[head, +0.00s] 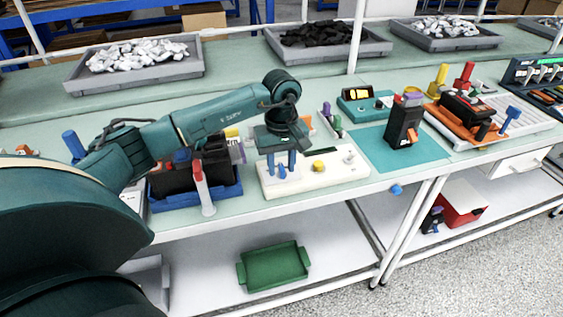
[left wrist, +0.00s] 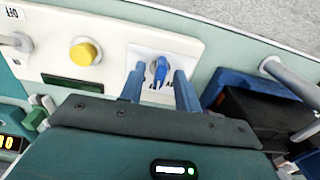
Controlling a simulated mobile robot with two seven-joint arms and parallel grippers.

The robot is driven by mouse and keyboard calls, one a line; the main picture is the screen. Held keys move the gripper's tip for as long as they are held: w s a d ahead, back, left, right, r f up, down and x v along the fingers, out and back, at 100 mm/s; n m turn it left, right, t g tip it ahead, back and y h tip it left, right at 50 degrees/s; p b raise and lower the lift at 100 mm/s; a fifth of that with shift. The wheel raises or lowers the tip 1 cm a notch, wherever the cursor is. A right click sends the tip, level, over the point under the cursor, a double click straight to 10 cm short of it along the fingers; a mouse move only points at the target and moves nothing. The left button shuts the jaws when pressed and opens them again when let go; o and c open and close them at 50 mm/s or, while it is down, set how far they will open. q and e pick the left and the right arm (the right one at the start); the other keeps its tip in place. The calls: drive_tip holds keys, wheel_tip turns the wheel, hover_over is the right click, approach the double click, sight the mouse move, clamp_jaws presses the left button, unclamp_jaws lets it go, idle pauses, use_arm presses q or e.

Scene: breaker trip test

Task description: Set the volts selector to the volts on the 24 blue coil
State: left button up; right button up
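The white test panel (head: 335,180) lies near the table's front edge. Its blue selector knob (head: 283,172) is at the panel's left end. The knob also shows in the left wrist view (left wrist: 160,70), on a white plate with small dark marks that I cannot read. My left gripper (head: 281,163) points down over the knob. In the left wrist view its two blue fingers (left wrist: 158,80) are apart, one on each side of the knob, with gaps visible. I cannot make out a coil marked 24. My right gripper is not in view.
A yellow button (head: 319,166) sits beside the knob on the panel. A teal mat (head: 375,155) lies to the right, holding a black breaker (head: 403,123).

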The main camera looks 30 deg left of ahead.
use_arm(q)
drive_tip(key=shift+c, duration=0.3)
clamp_jaws()
drive_tip(key=shift+n, duration=0.3)
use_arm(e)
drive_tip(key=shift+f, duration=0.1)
use_arm(q)
drive_tip(key=n+b, duration=0.1)
drive_tip(key=n, duration=0.4)
drive_tip(key=shift+n+b, duration=0.35)
drive_tip(key=shift+n, duration=1.35)
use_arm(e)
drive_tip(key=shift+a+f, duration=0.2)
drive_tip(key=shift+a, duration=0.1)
use_arm(q)
drive_tip(key=shift+o, duration=0.3)
unclamp_jaws()
